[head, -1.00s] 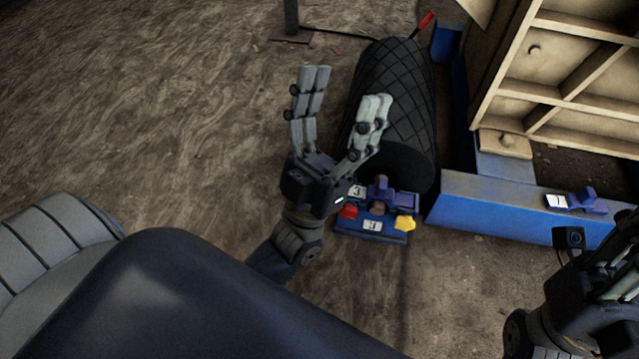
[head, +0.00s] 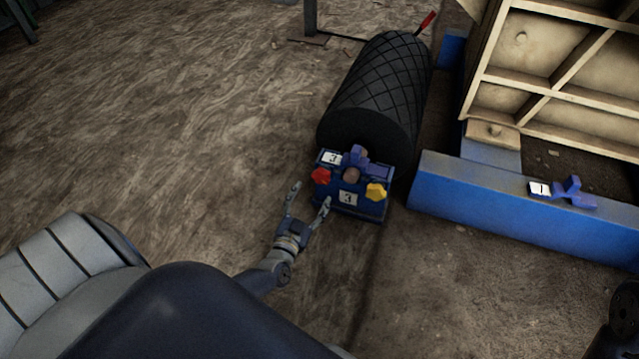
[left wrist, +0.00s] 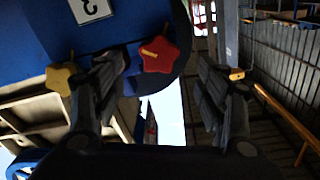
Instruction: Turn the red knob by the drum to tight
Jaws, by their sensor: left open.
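The red knob (head: 321,175) is on the left of a blue block (head: 350,203) at the near end of the black drum (head: 375,95). The block carries labels reading 3 and a yellow knob (head: 376,192) on its right. My left gripper (head: 309,196) is open just below and left of the red knob in the head view. In the left wrist view the star-shaped red knob (left wrist: 160,54) shows between the open fingers (left wrist: 162,72), apart from them as far as I can see. The knob's bright pointer mark is visible there. My right gripper's fingers are out of view.
A blue beam (head: 500,205) with a label 1 and a small blue lever (head: 572,192) runs to the right. A pale ribbed panel (head: 560,75) stands behind it. A red-handled lever (head: 427,22) rises past the drum. The ground on the left is clear.

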